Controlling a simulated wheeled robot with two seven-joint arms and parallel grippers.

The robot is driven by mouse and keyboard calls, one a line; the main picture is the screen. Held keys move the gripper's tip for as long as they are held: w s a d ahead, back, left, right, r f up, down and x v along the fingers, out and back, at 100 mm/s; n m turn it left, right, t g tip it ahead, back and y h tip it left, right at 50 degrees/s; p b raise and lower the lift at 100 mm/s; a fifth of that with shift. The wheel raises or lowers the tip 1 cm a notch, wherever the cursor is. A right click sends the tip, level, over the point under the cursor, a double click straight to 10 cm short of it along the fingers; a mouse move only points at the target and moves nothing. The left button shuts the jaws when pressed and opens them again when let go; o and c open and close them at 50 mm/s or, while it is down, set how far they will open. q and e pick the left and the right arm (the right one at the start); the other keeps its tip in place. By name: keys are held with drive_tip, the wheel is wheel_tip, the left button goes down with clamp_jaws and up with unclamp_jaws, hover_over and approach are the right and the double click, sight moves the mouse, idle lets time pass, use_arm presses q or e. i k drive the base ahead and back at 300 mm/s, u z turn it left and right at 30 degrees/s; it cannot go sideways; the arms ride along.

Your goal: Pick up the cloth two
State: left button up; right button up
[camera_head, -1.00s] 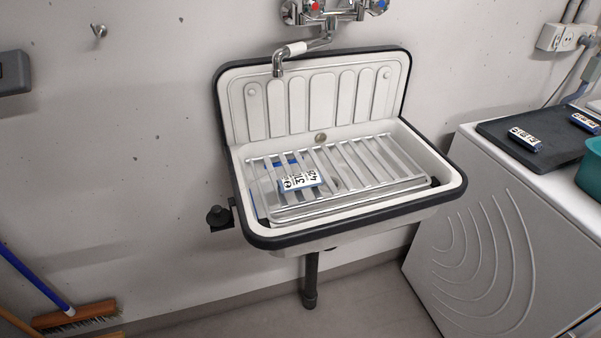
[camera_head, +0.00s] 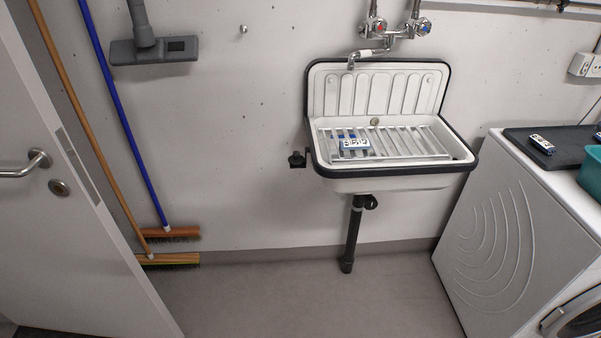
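I cannot make out anything that is clearly a cloth. A small blue and white item with black print (camera_head: 355,144) lies on the metal grate of the sink (camera_head: 318,163), on its left half. Some blue also shows at the grate beside it; I cannot tell what it is. A similar small blue and white item (camera_head: 542,144) lies on the dark mat on top of the white washing machine at the right. Neither of my grippers is in view.
The white machine (camera_head: 500,225) stands right of the sink, with a teal tub (camera_head: 592,172) on it. Two brooms (camera_head: 128,125) lean on the wall at left, near a white door (camera_head: 75,220). The grey floor (camera_head: 270,295) before the sink is clear.

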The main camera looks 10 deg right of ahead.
sight(363, 144)
drive_tip(key=u, duration=0.75)
drive_tip(key=i, duration=1.15)
drive_tip(key=z, duration=0.75)
